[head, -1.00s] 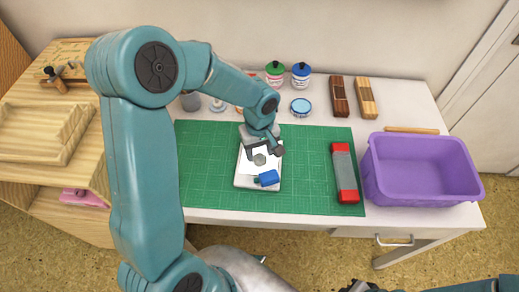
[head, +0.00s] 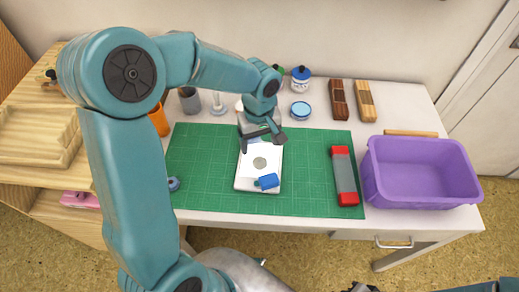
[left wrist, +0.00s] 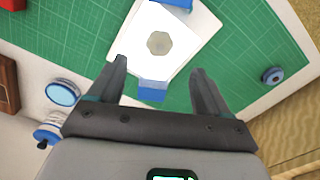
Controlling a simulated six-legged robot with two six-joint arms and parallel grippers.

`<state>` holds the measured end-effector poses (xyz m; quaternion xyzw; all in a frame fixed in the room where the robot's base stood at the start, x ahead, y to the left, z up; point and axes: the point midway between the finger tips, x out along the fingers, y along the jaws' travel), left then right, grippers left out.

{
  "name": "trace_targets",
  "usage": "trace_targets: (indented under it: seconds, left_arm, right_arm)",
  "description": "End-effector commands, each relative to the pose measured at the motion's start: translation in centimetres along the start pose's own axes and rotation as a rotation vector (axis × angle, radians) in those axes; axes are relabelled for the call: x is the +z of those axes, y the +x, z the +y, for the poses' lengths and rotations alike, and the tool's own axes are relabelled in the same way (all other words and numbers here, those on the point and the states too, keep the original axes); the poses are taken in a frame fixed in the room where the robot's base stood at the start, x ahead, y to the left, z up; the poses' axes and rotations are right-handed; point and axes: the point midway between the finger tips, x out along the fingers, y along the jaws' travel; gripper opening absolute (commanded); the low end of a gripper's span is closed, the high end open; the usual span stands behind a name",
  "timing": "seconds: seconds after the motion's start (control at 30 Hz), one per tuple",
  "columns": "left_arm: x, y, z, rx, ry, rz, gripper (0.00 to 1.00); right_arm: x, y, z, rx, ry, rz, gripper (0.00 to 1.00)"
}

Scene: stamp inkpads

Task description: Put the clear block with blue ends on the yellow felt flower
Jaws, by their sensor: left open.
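My left gripper (head: 262,142) is open above the back edge of a white tray (head: 245,184) on the green mat. In the left wrist view a small blue piece (left wrist: 152,91) with a paler upper face lies between and beyond the open fingers (left wrist: 158,66). It may be an end of the clear block with blue ends; its rest is hidden by the gripper. A clear block with red ends (head: 344,175) lies at the right of the mat. I see no yellow felt flower. My right gripper (head: 360,287) is barely visible at the bottom edge.
A purple bin (head: 420,198) stands right of the mat (head: 310,200). Jars (head: 300,80) and wooden blocks (head: 366,100) line the back. The mat between tray and red-ended block is clear.

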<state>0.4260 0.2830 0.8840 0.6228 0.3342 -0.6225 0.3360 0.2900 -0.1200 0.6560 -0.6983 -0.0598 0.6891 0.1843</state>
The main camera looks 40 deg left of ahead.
Motion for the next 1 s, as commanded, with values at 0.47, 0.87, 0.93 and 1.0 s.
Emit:
trace_targets:
  seconds: [0.47, 0.87, 0.93, 1.0]
  left_arm:
    - [0.0, -6.2, 0.0, 0.0, 0.001, -0.001, 0.78]
    - [0.0, -6.2, 0.0, 0.0, 0.001, -0.001, 0.78]
    - [0.0, -6.2, 0.0, 0.0, 0.001, -0.001, 0.78]
    - [0.0, -6.2, 0.0, 0.0, 0.001, -0.001, 0.78]
  right_arm:
    - [0.0, -0.4, -0.1, 0.0, 0.0, 0.0, 0.0]
    - [0.0, -0.4, -0.1, 0.0, 0.0, 0.0, 0.0]
    - [0.0, -0.4, -0.1, 0.0, 0.0, 0.0, 0.0]
    - [0.0, -0.4, -0.1, 0.0, 0.0, 0.0, 0.0]
